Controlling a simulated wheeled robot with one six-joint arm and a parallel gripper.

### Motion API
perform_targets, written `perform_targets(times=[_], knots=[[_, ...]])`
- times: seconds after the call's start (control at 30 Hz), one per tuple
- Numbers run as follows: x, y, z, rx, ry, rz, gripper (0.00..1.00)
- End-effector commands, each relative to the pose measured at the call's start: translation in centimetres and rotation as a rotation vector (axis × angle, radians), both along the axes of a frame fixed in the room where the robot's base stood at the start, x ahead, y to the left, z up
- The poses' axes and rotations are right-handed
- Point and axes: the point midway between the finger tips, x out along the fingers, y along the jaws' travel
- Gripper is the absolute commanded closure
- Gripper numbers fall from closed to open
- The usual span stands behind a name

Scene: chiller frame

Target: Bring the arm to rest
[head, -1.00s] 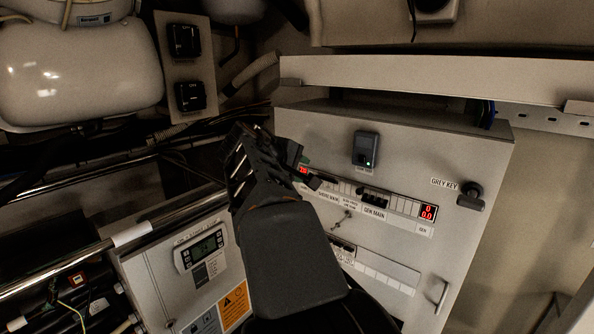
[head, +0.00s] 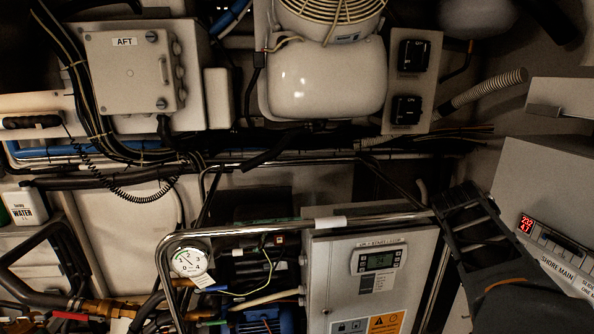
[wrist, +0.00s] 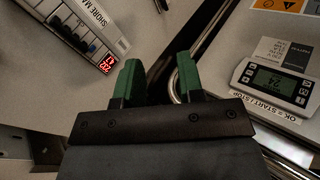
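My gripper (head: 464,208) is at the right of the head view, a dark slotted shape just left of the grey breaker cabinet (head: 562,182). In the wrist view my gripper (wrist: 158,82) shows two green fingertips standing apart with nothing held between them. Behind that gap are a dark strip and a curved chrome rail (wrist: 184,70). I cannot tell how far the fingertips are from the rail. The breaker cabinet's red display (wrist: 106,64) is left of the fingers, and a controller with a green screen (wrist: 275,82) is to their right.
A chrome rail (head: 250,233) runs in front of the controller box (head: 345,285), pipes and a gauge (head: 191,258). Above are a white tank (head: 325,90), an AFT box (head: 130,75) and a coiled cable (head: 125,194). The space is crowded.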

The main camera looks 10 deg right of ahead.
Motion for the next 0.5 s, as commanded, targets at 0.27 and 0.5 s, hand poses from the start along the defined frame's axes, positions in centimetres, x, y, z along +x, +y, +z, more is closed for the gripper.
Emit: perform_targets(times=[0.27,0.5], knots=[[0.3,15.9,-10.8,0.473,-0.175,0.07,0.65],[-2.6,25.1,-14.8,0.677,-0.16,0.189,0.65]])
